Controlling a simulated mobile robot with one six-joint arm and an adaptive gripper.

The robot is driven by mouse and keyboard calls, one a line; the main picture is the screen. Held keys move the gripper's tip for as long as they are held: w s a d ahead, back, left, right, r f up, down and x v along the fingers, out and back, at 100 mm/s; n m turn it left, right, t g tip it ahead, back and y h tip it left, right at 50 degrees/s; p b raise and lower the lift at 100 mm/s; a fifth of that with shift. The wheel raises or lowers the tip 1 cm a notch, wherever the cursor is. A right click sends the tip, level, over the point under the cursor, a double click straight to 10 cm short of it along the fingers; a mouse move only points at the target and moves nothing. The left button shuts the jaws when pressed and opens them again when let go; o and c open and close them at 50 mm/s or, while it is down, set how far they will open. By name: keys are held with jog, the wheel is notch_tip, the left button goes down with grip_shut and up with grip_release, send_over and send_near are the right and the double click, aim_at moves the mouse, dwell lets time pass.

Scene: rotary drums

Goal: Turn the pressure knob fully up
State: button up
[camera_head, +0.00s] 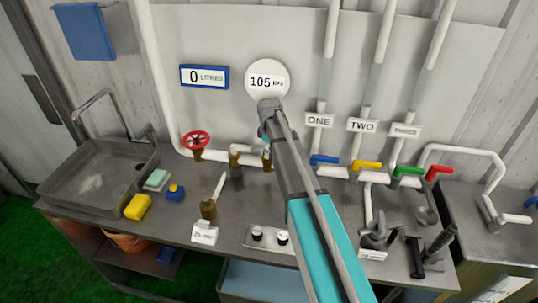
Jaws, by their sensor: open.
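I cannot read which is the pressure knob, nor how far either is turned. A round white gauge (267,80) on the back wall reads 105, apparently kPa. My grey and teal arm rises from the bottom right toward the gauge and passes just right of the box. I cannot make out my gripper's fingers.
A red handwheel (195,141) and pipes line the back. Coloured valve handles, including a blue one (324,160), stand right of my arm. A sink (85,180), yellow sponge (138,206) and labelled stand (204,232) are left. Tools (418,258) stand at the right front.

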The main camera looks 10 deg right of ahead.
jog(key=shift+f, duration=0.25)
jog(key=shift+c, duration=0.3)
jog(key=c, duration=1.1)
